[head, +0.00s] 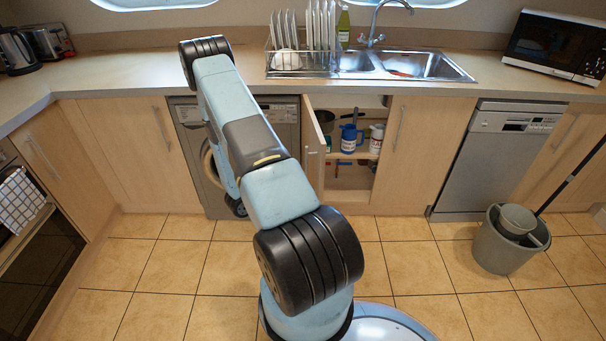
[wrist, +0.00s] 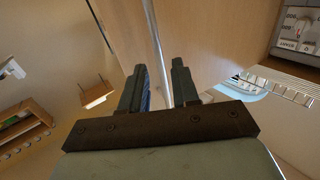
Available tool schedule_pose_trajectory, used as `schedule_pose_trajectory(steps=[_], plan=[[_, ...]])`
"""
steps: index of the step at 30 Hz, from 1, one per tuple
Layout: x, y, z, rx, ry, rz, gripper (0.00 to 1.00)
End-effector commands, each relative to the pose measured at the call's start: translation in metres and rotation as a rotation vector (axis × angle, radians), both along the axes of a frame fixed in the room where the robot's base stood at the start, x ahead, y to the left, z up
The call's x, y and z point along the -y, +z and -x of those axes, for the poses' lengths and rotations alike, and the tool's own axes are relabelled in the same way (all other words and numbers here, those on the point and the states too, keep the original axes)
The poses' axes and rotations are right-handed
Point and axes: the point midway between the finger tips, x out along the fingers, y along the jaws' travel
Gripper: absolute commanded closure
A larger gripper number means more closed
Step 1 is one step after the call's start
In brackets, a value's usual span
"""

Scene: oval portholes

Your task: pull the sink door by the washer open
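The sink door (head: 315,148) by the washer stands swung well out from the cabinet front, hinged on the washer side. In the wrist view its wooden panel (wrist: 215,40) fills the upper middle, with the metal bar handle (wrist: 153,35) running down it. My gripper (wrist: 160,85) has its two dark fingers apart, one on each side of the handle. A gap shows between the fingers, and I see no clear clamping on the bar. In the head view my gripper is hidden behind my arm. The washer (head: 285,112) is partly covered by my arm.
The open cabinet shows a shelf with a blue mug (head: 349,138), a white container (head: 376,138) and a pan. A dishwasher (head: 500,155) and a grey bucket (head: 495,250) with a mop handle stand at right. The tiled floor (head: 420,268) before the sink is clear.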

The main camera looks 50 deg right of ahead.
Motion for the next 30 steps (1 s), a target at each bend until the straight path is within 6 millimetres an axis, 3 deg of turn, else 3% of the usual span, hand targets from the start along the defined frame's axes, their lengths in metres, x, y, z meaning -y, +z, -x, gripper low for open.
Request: schedule_pose_trajectory(steps=[6,13,30], plan=[[-0.039,0.000,-0.009,0.001,0.003,0.001,0.70],[-0.067,0.000,-0.014,0.002,0.001,0.001,0.70],[-0.075,-0.001,-0.015,0.002,-0.001,0.001,0.70]])
